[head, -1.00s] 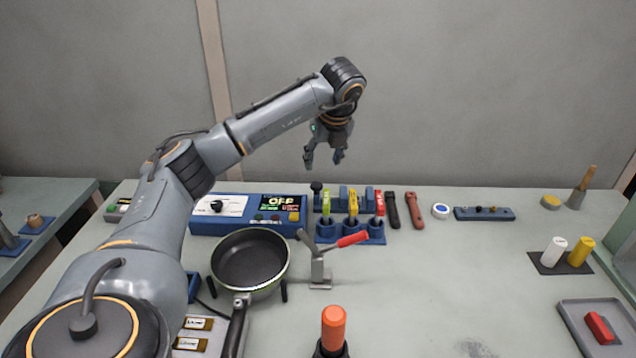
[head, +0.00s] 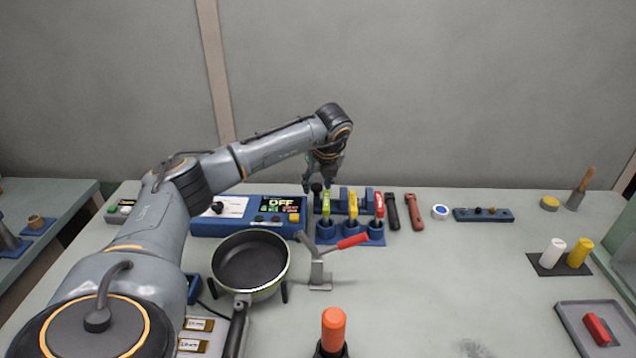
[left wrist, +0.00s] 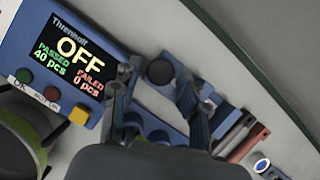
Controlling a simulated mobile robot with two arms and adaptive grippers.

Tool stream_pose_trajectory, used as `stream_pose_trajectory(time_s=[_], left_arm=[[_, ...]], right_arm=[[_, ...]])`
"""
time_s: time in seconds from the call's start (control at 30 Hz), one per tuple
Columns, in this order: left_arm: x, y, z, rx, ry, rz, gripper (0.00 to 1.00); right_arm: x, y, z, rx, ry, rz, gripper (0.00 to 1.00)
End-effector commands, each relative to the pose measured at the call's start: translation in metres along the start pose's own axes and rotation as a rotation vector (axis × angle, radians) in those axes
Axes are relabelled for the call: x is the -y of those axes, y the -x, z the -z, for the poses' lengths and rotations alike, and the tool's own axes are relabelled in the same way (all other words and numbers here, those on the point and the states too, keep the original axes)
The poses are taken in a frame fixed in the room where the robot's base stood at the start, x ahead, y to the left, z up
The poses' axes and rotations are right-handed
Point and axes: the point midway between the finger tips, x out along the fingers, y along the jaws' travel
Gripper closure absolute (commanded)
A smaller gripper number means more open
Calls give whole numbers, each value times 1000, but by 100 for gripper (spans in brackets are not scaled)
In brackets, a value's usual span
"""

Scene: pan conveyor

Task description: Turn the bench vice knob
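The bench vice knob (head: 316,188) is a small dark round knob at the back of the table, at the left end of a blue vice body (head: 346,196). My left gripper (head: 319,182) is just above it, pointing down with its fingers apart. In the left wrist view, the knob (left wrist: 160,71) shows between the two spread fingers (left wrist: 155,95), which look clear of it. I cannot tell the exact height gap. My right gripper is in neither view.
A blue control box (head: 281,203) reading OFF stands close on the left. Bright-handled tools (head: 352,207) stand in blue holders in front. A pan (head: 250,262) and a red-handled clamp (head: 320,272) are nearer.

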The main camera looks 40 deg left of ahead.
Motion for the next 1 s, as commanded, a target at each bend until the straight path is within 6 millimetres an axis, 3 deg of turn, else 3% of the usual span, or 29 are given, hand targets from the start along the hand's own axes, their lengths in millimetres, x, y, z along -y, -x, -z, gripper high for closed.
stream_pose_trajectory(time_s=[0.03, 0.17, 0.2, 0.57, 1.0], left_arm=[[0, 0, 0, 0, 0, 0, 72], [0, 0, 0, 0, 0, 0, 99], [0, 0, 0, 0, 0, 0, 100], [-1, 0, 0, -1, -57, 24, 100], [-5, -1, -1, 0, -379, 157, 100]], right_arm=[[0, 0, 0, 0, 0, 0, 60], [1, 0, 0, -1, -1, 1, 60], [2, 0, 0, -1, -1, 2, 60], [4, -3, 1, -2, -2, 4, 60], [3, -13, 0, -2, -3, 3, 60]])
